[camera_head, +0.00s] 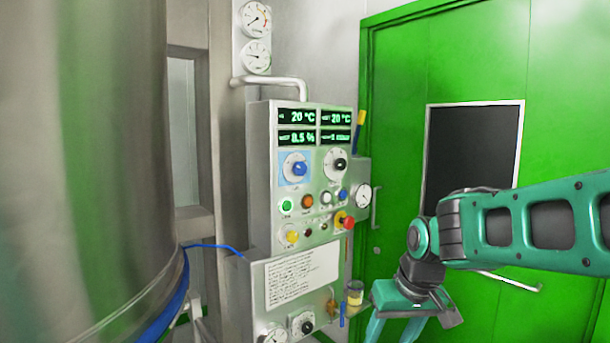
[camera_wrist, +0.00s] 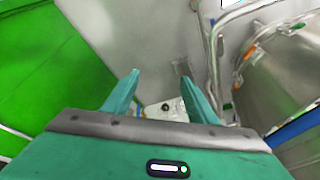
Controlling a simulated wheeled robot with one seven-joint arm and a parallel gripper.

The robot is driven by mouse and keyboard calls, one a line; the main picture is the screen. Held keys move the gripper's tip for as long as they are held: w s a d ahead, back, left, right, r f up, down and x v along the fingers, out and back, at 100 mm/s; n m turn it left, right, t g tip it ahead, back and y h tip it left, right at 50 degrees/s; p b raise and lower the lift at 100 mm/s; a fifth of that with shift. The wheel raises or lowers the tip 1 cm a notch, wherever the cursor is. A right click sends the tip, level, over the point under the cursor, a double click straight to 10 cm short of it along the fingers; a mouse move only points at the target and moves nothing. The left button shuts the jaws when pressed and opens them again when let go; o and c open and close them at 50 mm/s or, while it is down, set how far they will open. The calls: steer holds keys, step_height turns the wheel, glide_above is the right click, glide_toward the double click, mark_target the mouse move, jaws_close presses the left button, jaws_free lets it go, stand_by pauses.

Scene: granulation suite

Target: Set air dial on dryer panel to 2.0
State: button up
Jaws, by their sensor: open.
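The dryer panel (camera_head: 262,180) is a grey cabinet in the middle of the head view. Its upper face has a blue-knobbed dial (camera_head: 299,168) on a light-blue plate and a black-knobbed dial (camera_head: 339,165). A lower dial with a dark knob (camera_head: 307,327) sits near the bottom edge. Labels are too small to read, so I cannot tell which is the air dial. My gripper (camera_head: 393,335) is open and empty, right of the panel's lower part, fingertips cut off below. In the wrist view, a pale plate with a dark knob (camera_wrist: 165,107) shows between my gripper's fingers (camera_wrist: 160,90), beyond them.
A red-and-yellow emergency button (camera_head: 347,220), coloured buttons and a side gauge (camera_head: 363,196) are on the panel. A small jar (camera_head: 354,294) sits beside its lower part. A large steel vessel (camera_head: 90,150) stands left; a green door (camera_head: 400,130) is behind my arm.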

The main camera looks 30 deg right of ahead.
steer(key=w+d+r+n+t, duration=0.15)
steer(key=w+r+t, duration=0.45)
steer(key=w, duration=0.7)
steer(key=n+t+y, duration=0.4)
steer(key=t, duration=0.4)
glide_toward(302, 169)
steer(key=x, duration=0.8)
steer(key=shift+w+a, duration=0.1)
steer(key=shift+w, duration=0.1)
steer(key=c, duration=1.1)
